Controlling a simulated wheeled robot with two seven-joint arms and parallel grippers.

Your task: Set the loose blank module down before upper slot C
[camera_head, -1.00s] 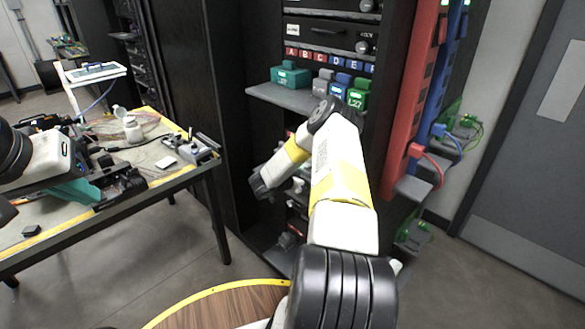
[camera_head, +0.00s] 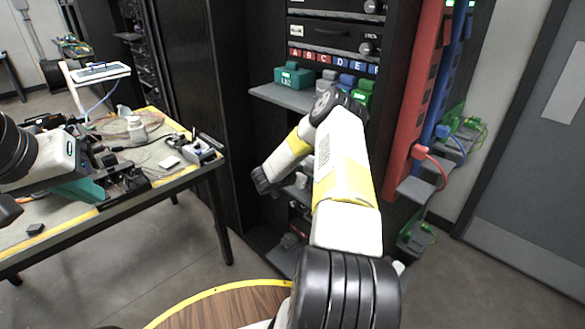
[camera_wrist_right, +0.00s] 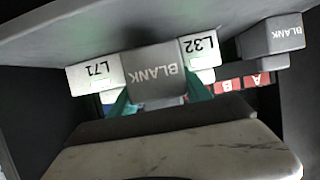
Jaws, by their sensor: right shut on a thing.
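In the right wrist view a grey module lettered BLANK (camera_wrist_right: 155,76) sits between the teal fingers of my right gripper (camera_wrist_right: 157,103), which is shut on it. The picture is upside down there. White modules L71 (camera_wrist_right: 94,76) and L32 (camera_wrist_right: 200,50) show on either side of it; I cannot tell whether they touch it. In the head view my right arm hides its gripper and part of the upper shelf (camera_head: 285,97). Slot labels A to E (camera_head: 325,58) run above that shelf. My left gripper (camera_head: 82,190) is over the workbench; its fingertips are unclear.
Another BLANK module (camera_wrist_right: 272,38) shows in the wrist view. Red and blue cable posts (camera_head: 412,110) rise right of the rack.

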